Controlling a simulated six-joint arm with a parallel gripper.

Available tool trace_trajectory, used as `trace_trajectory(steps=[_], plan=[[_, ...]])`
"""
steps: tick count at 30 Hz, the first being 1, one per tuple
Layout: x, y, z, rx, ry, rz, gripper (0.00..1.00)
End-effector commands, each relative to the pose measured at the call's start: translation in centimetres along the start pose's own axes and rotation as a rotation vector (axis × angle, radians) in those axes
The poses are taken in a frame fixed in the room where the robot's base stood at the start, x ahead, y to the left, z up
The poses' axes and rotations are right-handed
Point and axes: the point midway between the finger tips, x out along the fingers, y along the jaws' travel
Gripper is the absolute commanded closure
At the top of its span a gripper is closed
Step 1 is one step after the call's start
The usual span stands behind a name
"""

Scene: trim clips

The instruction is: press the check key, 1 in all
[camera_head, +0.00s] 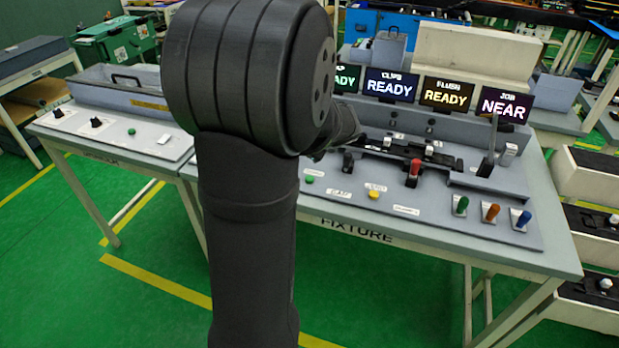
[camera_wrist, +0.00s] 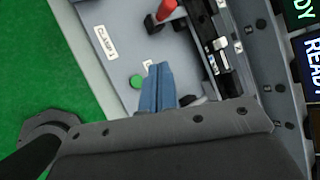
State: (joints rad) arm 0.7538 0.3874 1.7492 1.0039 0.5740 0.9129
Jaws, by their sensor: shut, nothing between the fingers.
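Two round keys sit on the grey fixture panel in the head view, a green key (camera_head: 309,179) and a yellow key (camera_head: 376,190). Their labels are too small to read, so I cannot tell which is the check key. In the wrist view the green key (camera_wrist: 137,81) lies just left of my gripper (camera_wrist: 158,66), whose blue fingers are shut and empty. A small label (camera_wrist: 148,63) near the fingertips is partly hidden. The gap between fingers and panel cannot be judged. In the head view my arm hides most of the gripper.
A red lever (camera_head: 414,170) stands right of the keys. Green, orange and blue handles stand at the panel's right. Lit displays (camera_head: 390,84) stand behind.

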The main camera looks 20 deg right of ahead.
Motion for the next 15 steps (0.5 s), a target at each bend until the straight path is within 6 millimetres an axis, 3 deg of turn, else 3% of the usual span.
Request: trace_trajectory(steps=[8, 15], plan=[[0.8, 0.5, -0.5, -0.001, -0.001, 0.003, 1.00], [3.1, 2.2, -2.2, 0.000, 0.000, 0.004, 1.00]])
